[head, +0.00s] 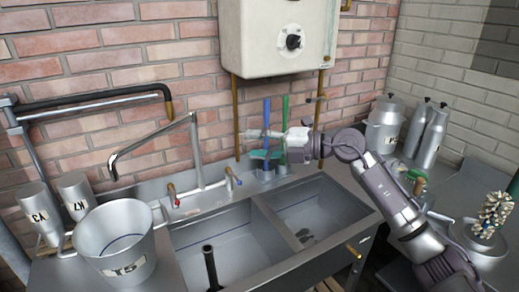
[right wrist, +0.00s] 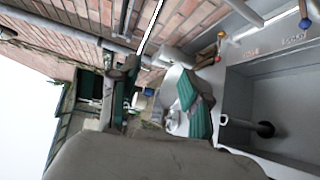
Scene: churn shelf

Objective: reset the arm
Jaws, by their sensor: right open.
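My right arm comes in from the lower right in the head view. My right gripper (head: 262,144) points left above the back edge of the sink, in front of a blue-handled tool (head: 266,112) and a green-handled tool (head: 285,107). It hides part of both handles, and I cannot tell whether it touches them. In the right wrist view the fingers with green pads (right wrist: 162,100) stand apart, with nothing seen held between them. My left gripper is in neither view.
A double metal sink (head: 222,240) with a faucet (head: 193,150) fills the middle. A metal bucket (head: 118,240) and labelled canisters (head: 38,205) stand left. Milk cans (head: 432,138) and a brush-like object (head: 493,212) stand right. A white heater box (head: 275,35) hangs above the gripper.

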